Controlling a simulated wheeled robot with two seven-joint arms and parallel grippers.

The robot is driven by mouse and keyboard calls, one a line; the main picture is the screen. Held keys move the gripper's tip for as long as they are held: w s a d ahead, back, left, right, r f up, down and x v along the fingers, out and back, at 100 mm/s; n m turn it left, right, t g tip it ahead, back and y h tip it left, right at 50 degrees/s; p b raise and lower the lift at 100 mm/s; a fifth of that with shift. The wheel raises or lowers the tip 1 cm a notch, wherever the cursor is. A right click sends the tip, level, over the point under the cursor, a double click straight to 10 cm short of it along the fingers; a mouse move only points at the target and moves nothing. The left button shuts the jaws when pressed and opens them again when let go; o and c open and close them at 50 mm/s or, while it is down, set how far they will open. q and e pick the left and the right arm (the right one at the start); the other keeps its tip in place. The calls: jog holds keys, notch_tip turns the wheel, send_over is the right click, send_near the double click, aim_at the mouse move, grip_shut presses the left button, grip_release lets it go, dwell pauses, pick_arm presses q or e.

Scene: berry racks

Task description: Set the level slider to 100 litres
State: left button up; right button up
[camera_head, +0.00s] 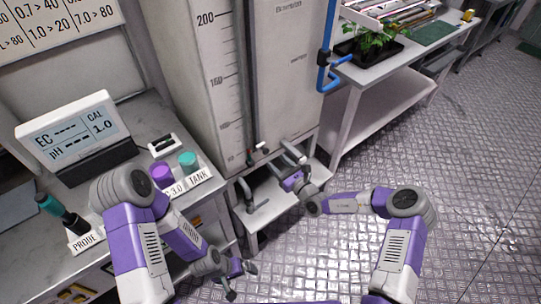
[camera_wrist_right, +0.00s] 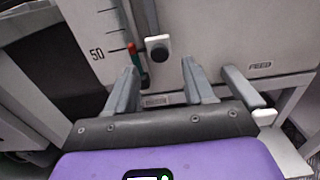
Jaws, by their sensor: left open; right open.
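The tall pale tank (camera_head: 285,60) carries a printed scale with 200 and 150 marks and a dark vertical rail. My right gripper (camera_head: 286,162) is low in front of the tank, fingers apart and empty. In its wrist view the knob appears between and beyond the fingertips (camera_wrist_right: 160,65); I see no contact. My left gripper (camera_head: 238,274) is open and empty, lower down.
A counter at left holds an EC/pH meter (camera_head: 75,135), a purple cap (camera_head: 161,174), a teal cap (camera_head: 188,161) and a probe (camera_head: 60,209). A blue pipe (camera_head: 326,60) runs along the tank's right side. A plant bench (camera_head: 400,75) stands behind; the floor at right is clear.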

aim_at(267, 152)
jog(key=b+x, duration=0.1)
jog(key=x, duration=0.3)
jog(key=shift+a+f, duration=0.1)
jog(key=shift+f, duration=0.05)
jog(key=shift+w+a+b, duration=0.3)
jog(key=shift+w+a, duration=0.05)
jog(key=shift+w, duration=0.25)
grip_shut()
